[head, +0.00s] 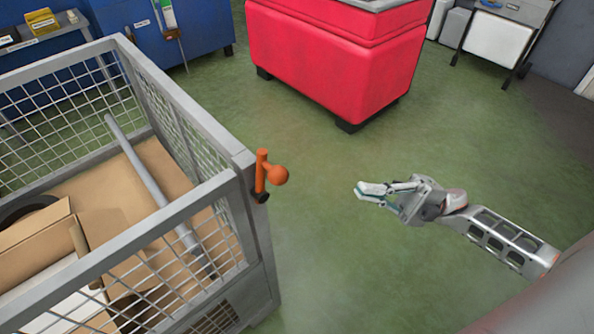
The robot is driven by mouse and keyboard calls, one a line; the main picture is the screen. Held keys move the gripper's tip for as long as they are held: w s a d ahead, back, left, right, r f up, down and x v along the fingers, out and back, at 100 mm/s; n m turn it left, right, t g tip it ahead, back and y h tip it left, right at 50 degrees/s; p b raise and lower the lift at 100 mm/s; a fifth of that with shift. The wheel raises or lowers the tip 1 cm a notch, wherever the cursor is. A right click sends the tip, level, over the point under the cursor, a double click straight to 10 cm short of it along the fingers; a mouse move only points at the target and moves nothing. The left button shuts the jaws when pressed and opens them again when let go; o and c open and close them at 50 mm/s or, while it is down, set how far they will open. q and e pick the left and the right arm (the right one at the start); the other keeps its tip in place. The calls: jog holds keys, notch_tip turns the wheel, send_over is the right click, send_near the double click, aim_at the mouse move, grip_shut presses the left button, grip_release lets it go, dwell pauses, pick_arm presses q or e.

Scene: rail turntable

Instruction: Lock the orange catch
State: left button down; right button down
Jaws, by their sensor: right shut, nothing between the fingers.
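The orange catch (262,174) is mounted at the near right corner post of the grey mesh cage (253,215). It has an upright orange bar with a round orange knob (279,175) sticking out to the right, and a dark piece at its lower end. I cannot tell from this view whether it is locked. My right gripper (359,190) is shut and empty, to the right of the catch and clearly apart from it, with its fingers pointing left towards the knob. My left gripper is not in view.
The cage holds cardboard boxes (35,245) and a long grey tube (150,180). A red cabinet (335,60) stands at the back. Blue cabinets (200,25) are at the back left, a wheeled table (505,30) at the back right. Green floor (330,260) is clear between cage and gripper.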

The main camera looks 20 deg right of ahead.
jog(key=shift+r, duration=0.1)
jog(key=shift+a, duration=0.1)
pick_arm(q)
jog(key=p, duration=0.2)
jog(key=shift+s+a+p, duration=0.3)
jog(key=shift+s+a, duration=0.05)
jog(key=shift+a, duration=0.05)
pick_arm(e)
jog(key=x, duration=1.3)
jog(key=shift+a+r, duration=0.2)
jog(key=shift+a, duration=0.15)
pick_arm(q)
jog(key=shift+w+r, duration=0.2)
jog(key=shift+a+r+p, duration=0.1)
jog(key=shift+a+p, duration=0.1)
jog(key=shift+p, duration=0.35)
pick_arm(e)
jog(key=shift+a+r+n+g+h, duration=0.2)
jog(key=shift+r+n+g+h, duration=0.1)
jog(key=shift+n+g, duration=0.1)
